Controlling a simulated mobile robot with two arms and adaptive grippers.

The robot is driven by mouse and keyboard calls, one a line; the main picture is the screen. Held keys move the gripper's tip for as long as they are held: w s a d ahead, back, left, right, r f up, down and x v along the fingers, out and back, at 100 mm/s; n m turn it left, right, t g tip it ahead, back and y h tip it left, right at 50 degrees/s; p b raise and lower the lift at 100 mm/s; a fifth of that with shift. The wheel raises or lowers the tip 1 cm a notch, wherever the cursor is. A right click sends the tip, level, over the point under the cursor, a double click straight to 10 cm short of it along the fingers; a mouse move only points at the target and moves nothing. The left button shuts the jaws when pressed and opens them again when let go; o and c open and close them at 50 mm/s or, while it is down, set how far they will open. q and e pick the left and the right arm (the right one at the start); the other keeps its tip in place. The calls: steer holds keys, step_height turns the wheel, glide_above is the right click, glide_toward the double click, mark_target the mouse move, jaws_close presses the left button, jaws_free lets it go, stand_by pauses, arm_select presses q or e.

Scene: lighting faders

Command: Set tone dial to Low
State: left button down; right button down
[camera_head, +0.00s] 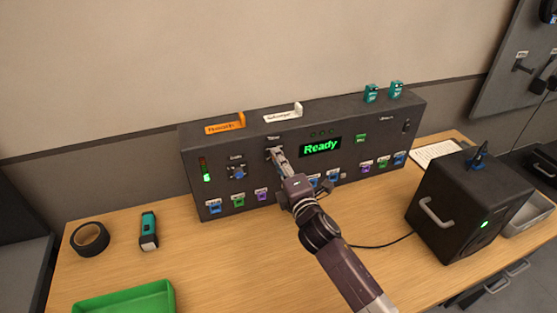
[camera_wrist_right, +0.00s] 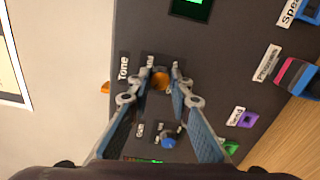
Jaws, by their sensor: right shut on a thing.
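The tone dial (camera_wrist_right: 160,79) is a small orange-brown knob on the front of a dark control box (camera_head: 225,145). The word Tone (camera_wrist_right: 123,68) is printed beside it in the wrist view. My right gripper (camera_head: 276,155) reaches the box front at the dial; in the wrist view its two fingertips (camera_wrist_right: 161,71) are on either side of the knob, shut on it. The gripper hides the dial in the head view. The dial's pointer and position marks are too small to read. My left gripper is not in view.
A blue dial (camera_head: 237,172) sits left of the tone dial, with several coloured plugs along the box's lower edge. The screen (camera_head: 320,147) reads Ready in green. A black speaker-like box (camera_head: 450,215) stands right. A tape roll (camera_head: 90,239) and green tray (camera_head: 130,300) are left.

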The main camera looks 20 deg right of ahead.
steer(key=shift+m, duration=0.7)
steer(key=shift+f, duration=0.1)
steer(key=c, duration=1.8)
jaws_free()
steer(key=shift+d, duration=0.1)
steer(key=shift+o, duration=0.2)
steer(key=shift+s, duration=0.1)
steer(key=s, duration=1.2)
steer(key=shift+d, duration=0.2)
